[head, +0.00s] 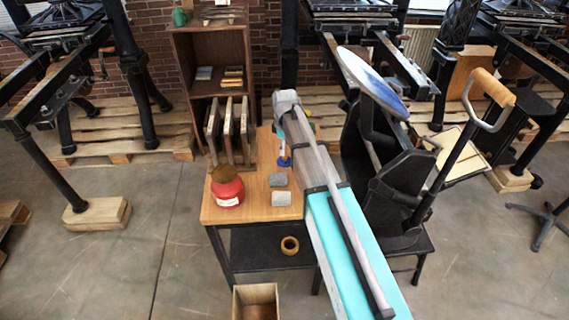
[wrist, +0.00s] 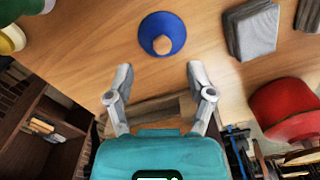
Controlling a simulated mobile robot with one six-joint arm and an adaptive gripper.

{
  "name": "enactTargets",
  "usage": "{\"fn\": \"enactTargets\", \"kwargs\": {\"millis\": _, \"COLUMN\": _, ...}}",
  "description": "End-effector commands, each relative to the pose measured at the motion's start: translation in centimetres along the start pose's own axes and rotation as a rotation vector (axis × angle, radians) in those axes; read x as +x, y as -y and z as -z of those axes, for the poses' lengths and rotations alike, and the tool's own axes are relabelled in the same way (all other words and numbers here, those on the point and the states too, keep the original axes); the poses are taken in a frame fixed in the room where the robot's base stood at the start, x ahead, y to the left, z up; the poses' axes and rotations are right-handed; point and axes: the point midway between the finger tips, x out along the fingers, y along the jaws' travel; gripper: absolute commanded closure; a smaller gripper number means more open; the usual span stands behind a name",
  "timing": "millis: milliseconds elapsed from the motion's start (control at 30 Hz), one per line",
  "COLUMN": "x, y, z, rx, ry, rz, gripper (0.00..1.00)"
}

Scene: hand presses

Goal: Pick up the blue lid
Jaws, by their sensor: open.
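The blue lid (wrist: 175,24) lies on the wooden tabletop (wrist: 100,50) in the wrist view, round with a tan spot in its middle.
A wooden shelf unit (head: 180,70) with upright boards is behind the table. A black press (head: 390,170) stands close on the right.

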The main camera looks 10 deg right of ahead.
Motion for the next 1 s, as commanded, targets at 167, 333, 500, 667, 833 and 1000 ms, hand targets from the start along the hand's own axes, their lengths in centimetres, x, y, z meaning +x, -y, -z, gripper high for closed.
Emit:
{"fn": "enactTargets", "kwargs": {"millis": 167, "x": 0.0, "y": 0.0, "z": 0.0, "rx": 0.000, "ry": 0.000, "rz": 0.000, "gripper": 0.31}}
{"fn": "enactTargets", "kwargs": {"millis": 333, "x": 0.0, "y": 0.0, "z": 0.0, "rx": 0.000, "ry": 0.000, "rz": 0.000, "gripper": 0.31}}
{"fn": "enactTargets", "kwargs": {"millis": 500, "x": 0.5, "y": 0.0, "z": 0.0, "rx": 0.000, "ry": 0.000, "rz": 0.000, "gripper": 0.31}}
{"fn": "enactTargets", "kwargs": {"millis": 667, "x": 1.6, "y": 0.1, "z": 0.0, "rx": 0.000, "ry": 0.000, "rz": 0.000, "gripper": 0.31}}
{"fn": "enactTargets", "kwargs": {"millis": 833, "x": 2.9, "y": 0.2, "z": 0.0, "rx": 0.000, "ry": 0.000, "rz": 0.000, "gripper": 0.31}}
{"fn": "enactTargets", "kwargs": {"millis": 1000, "x": 4.2, "y": 0.3, "z": 0.1, "rx": 0.000, "ry": 0.000, "rz": 0.000, "gripper": 0.31}}
